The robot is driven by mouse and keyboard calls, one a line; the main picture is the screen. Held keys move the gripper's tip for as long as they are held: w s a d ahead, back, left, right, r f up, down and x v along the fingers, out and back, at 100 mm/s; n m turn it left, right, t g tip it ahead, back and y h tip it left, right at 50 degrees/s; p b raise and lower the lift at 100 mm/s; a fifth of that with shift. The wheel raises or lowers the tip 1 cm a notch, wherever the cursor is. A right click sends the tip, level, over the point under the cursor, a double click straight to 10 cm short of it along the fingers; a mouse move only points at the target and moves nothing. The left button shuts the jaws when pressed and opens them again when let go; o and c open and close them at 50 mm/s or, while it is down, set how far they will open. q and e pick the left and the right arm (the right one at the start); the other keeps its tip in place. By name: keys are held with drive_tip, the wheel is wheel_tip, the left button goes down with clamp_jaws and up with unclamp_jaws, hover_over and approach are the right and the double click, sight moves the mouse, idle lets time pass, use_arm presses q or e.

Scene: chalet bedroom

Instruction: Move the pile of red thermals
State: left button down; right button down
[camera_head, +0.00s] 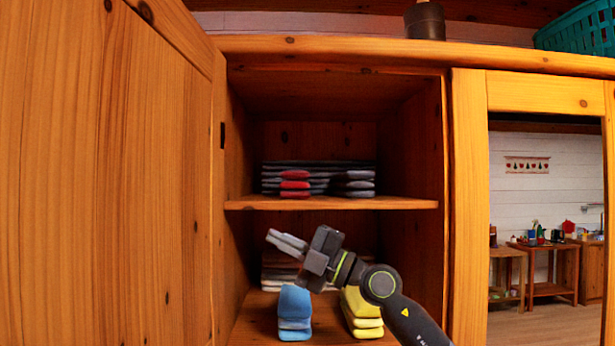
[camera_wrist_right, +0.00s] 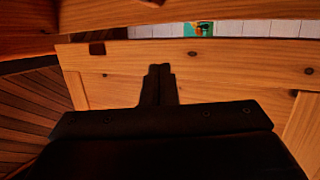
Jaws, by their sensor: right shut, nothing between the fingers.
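My right gripper (camera_head: 286,243) is below that shelf, in front of the lower compartment, pointing left. It is shut and empty, apart from the red pile. In the right wrist view its dark fingers (camera_wrist_right: 160,84) show together, with wooden boards beyond them. The red pile does not show in the right wrist view. My left gripper is not in view.
Blue folded clothes (camera_head: 294,313) and yellow folded clothes (camera_head: 362,313) lie in the lower compartment, below my right arm. An open wooden door (camera_head: 110,180) stands at the left. A mirrored door frame (camera_head: 470,200) is at the right. A teal basket (camera_head: 580,32) stands on top.

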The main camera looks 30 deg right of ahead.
drive_tip(key=s+d+r+m+h, duration=0.45)
drive_tip(key=d+r+h, duration=0.45)
drive_tip(key=d+r, duration=0.4)
drive_tip(key=p, duration=0.7)
approach(295, 184)
drive_tip(key=shift+n, duration=0.25)
drive_tip(key=a+r, duration=0.1)
drive_tip(key=w+a, duration=0.1)
drive_tip(key=w+a+r, duration=0.1)
drive_tip(key=a, duration=0.1)
drive_tip(key=shift+r, duration=0.3)
drive_tip(key=shift+w+d+p, duration=0.25)
drive_tip(key=shift+w+p, duration=0.05)
drive_tip(key=shift+w, duration=0.2)
drive_tip(key=shift+w+d+p, duration=0.25)
drive_tip(key=shift+w, duration=0.25)
drive_tip(key=shift+w+d+f+p, duration=0.25)
drive_tip(key=shift+w+d+p, duration=0.3)
drive_tip(key=shift+w, duration=0.15)
drive_tip(key=shift+a, duration=0.1)
